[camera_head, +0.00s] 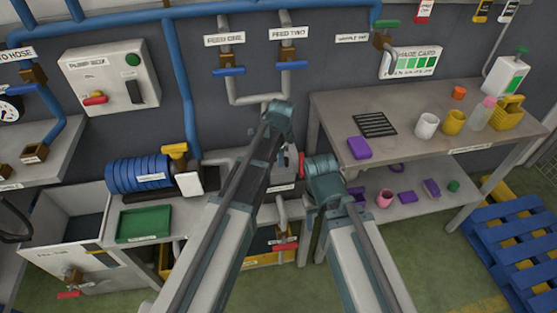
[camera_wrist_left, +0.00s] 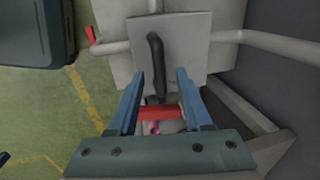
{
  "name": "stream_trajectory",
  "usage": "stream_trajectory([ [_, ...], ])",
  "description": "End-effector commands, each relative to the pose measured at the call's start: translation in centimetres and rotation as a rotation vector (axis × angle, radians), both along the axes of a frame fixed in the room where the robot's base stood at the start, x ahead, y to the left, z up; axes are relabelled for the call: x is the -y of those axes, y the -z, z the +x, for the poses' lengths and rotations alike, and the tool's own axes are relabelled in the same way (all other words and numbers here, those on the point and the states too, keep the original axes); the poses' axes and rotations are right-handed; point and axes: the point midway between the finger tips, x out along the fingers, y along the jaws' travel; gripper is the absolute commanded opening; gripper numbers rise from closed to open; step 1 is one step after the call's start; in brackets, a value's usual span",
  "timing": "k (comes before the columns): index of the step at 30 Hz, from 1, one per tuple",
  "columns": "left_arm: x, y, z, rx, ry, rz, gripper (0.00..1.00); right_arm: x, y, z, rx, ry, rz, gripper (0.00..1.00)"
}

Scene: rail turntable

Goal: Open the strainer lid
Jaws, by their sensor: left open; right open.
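The strainer looks like a pale grey box (camera_wrist_left: 190,45) in the left wrist view, with pipes at both sides. A dark bar handle (camera_wrist_left: 155,65) stands on its lid face, which looks closed. My left gripper (camera_wrist_left: 160,75) is open, its two blue fingers on either side of the handle's lower end; I cannot tell whether they touch it. A red lever (camera_wrist_left: 158,113) shows between the fingers, nearer the palm. In the head view my left arm (camera_head: 280,115) hides most of the strainer. My right gripper (camera_head: 325,178) is at the shelf's left side, its fingers mostly hidden.
A workbench (camera_head: 400,95) with cups and a yellow basket stands right. A blue hose reel (camera_head: 140,174) and green tray (camera_head: 144,223) are left. Wall pipes with blue valves (camera_head: 228,71) run above. Blue pallets (camera_head: 520,240) lie on the floor at right.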

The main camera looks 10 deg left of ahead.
Motion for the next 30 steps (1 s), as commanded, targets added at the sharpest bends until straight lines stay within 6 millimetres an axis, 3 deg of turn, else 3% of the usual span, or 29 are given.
stream_trajectory([
  [6,-0.01,-0.07,0.00,0.000,0.000,0.000,0.48,0.01,-0.07,0.00,0.000,0.000,0.000,0.57],
  [14,-0.01,-0.06,0.00,0.000,0.000,0.000,0.01,0.00,-0.07,0.00,0.000,0.000,0.000,0.57],
  [30,-0.01,-0.06,0.00,0.000,0.000,0.000,0.00,0.00,-0.06,0.00,0.000,0.000,0.000,0.57],
])
